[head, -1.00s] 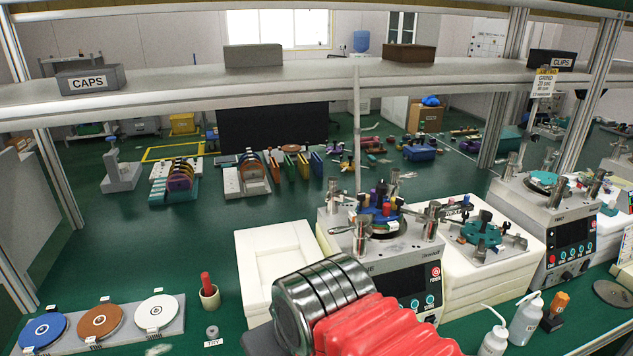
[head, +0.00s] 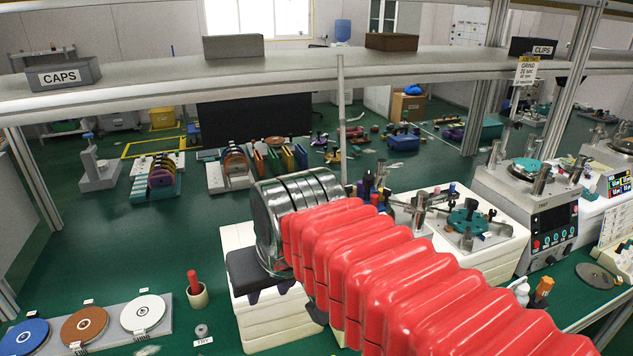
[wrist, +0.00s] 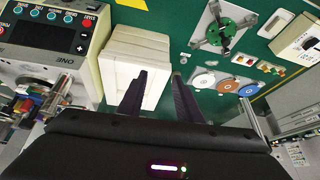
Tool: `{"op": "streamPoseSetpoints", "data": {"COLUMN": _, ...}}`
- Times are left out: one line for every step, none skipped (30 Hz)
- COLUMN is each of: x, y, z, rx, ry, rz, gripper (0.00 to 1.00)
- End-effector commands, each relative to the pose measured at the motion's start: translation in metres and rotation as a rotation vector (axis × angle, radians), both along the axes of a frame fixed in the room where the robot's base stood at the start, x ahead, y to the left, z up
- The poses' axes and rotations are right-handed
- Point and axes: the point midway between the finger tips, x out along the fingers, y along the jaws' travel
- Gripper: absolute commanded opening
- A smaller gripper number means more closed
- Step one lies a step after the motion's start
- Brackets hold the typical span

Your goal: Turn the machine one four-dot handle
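Machine one (wrist: 62,62), a pale box with a screen, buttons and the word ONE, is at the left of the wrist view. Its top carries a cluster of coloured parts (wrist: 20,98), cut off by the left edge. In the head view only some of the top parts (head: 368,183) show above my red arm; its front is hidden. I cannot make out which handle has four dots. My gripper (wrist: 159,76) has two dark purple fingers apart with nothing between them. It is beside the machine, over the white stacked blocks, and is partly visible in the head view (head: 270,293).
White stacked blocks (head: 240,240) stand left of the machine. A plate with a teal fixture (head: 468,220) and another machine (head: 530,205) stand right. A tray of discs (head: 100,330) and a cup with a red stick (head: 197,293) lie front left. A shelf (head: 290,75) spans above.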

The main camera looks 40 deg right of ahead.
Motion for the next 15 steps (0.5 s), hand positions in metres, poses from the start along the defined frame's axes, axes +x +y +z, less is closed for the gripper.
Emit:
{"op": "streamPoseSetpoints", "data": {"x": 0.013, "y": -0.01, "z": 0.012, "rx": 0.009, "ry": 0.003, "rz": -0.038, "gripper": 0.32}}
{"op": "streamPoseSetpoints", "data": {"x": 0.02, "y": -0.015, "z": 0.019, "rx": 0.015, "ry": 0.005, "rz": -0.06, "gripper": 0.32}}
{"op": "streamPoseSetpoints", "data": {"x": 0.029, "y": -0.022, "z": 0.028, "rx": 0.023, "ry": 0.005, "rz": -0.087, "gripper": 0.32}}
{"op": "streamPoseSetpoints", "data": {"x": 0.035, "y": -0.028, "z": 0.035, "rx": 0.028, "ry": 0.006, "rz": -0.108, "gripper": 0.32}}
{"op": "streamPoseSetpoints", "data": {"x": 0.042, "y": -0.034, "z": 0.041, "rx": 0.035, "ry": 0.007, "rz": -0.129, "gripper": 0.32}}
{"op": "streamPoseSetpoints", "data": {"x": 0.051, "y": -0.042, "z": 0.049, "rx": 0.043, "ry": 0.008, "rz": -0.157, "gripper": 0.32}}
{"op": "streamPoseSetpoints", "data": {"x": 0.057, "y": -0.048, "z": 0.055, "rx": 0.049, "ry": 0.009, "rz": -0.178, "gripper": 0.32}}
{"op": "streamPoseSetpoints", "data": {"x": 0.063, "y": -0.055, "z": 0.061, "rx": 0.055, "ry": 0.009, "rz": -0.199, "gripper": 0.32}}
{"op": "streamPoseSetpoints", "data": {"x": 0.072, "y": -0.064, "z": 0.069, "rx": 0.063, "ry": 0.01, "rz": -0.227, "gripper": 0.32}}
{"op": "streamPoseSetpoints", "data": {"x": 0.078, "y": -0.071, "z": 0.074, "rx": 0.069, "ry": 0.012, "rz": -0.247, "gripper": 0.32}}
{"op": "streamPoseSetpoints", "data": {"x": 0.084, "y": -0.078, "z": 0.079, "rx": 0.076, "ry": 0.011, "rz": -0.268, "gripper": 0.32}}
{"op": "streamPoseSetpoints", "data": {"x": 0.092, "y": -0.088, "z": 0.086, "rx": 0.085, "ry": 0.011, "rz": -0.296, "gripper": 0.32}}
{"op": "streamPoseSetpoints", "data": {"x": 0.098, "y": -0.095, "z": 0.091, "rx": 0.09, "ry": 0.013, "rz": -0.317, "gripper": 0.32}}
{"op": "streamPoseSetpoints", "data": {"x": 0.104, "y": -0.103, "z": 0.095, "rx": 0.096, "ry": 0.012, "rz": -0.336, "gripper": 0.32}}
{"op": "streamPoseSetpoints", "data": {"x": 0.111, "y": -0.113, "z": 0.101, "rx": 0.104, "ry": 0.013, "rz": -0.363, "gripper": 0.32}}
